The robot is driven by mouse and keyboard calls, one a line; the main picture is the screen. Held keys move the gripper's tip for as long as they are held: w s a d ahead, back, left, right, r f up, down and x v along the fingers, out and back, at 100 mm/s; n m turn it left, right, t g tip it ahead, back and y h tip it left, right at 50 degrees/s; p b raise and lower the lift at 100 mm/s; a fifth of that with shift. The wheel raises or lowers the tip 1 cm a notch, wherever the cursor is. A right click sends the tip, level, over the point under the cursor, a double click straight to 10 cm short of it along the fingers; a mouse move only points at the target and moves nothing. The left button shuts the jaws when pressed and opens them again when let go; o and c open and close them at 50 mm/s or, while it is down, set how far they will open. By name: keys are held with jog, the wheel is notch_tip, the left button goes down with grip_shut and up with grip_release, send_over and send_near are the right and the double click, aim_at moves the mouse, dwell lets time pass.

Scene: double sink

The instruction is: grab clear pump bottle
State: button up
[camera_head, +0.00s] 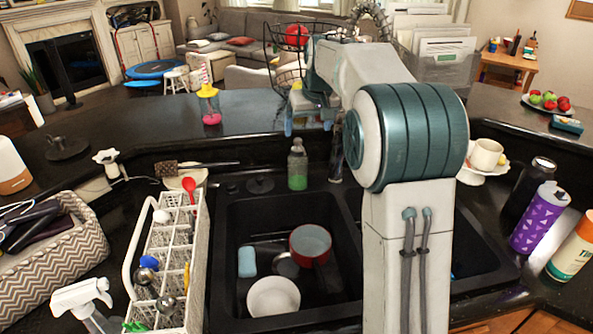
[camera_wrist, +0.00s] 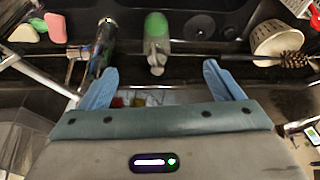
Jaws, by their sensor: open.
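The clear pump bottle (camera_head: 297,168), with green liquid in its lower part, stands upright on the dark ledge behind the left sink basin. It also shows in the wrist view (camera_wrist: 157,40), beyond my fingertips and roughly centred between them. My gripper (camera_head: 308,127) has two blue fingers and hangs above and behind the bottle in the head view. In the wrist view my gripper (camera_wrist: 160,68) is spread wide and empty, with the bottle apart from both fingers.
A dark faucet (camera_head: 337,155) stands close right of the bottle; in the wrist view it (camera_wrist: 103,45) is near the left finger. A brush (camera_head: 200,166) lies left. The basin holds a red pot (camera_head: 310,243), a white bowl (camera_head: 273,297) and a blue sponge (camera_head: 247,262).

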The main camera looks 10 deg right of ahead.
send_near(298, 148)
jog(key=p+x, duration=0.1)
jog(key=x, duration=0.5)
jog(key=shift+s, duration=0.2)
jog(key=shift+w+p+x, duration=0.2)
jog(key=shift+p+x, duration=0.9)
jog(key=shift+x, duration=1.7)
jog(key=shift+r, duration=0.2)
jog(key=c, duration=1.7)
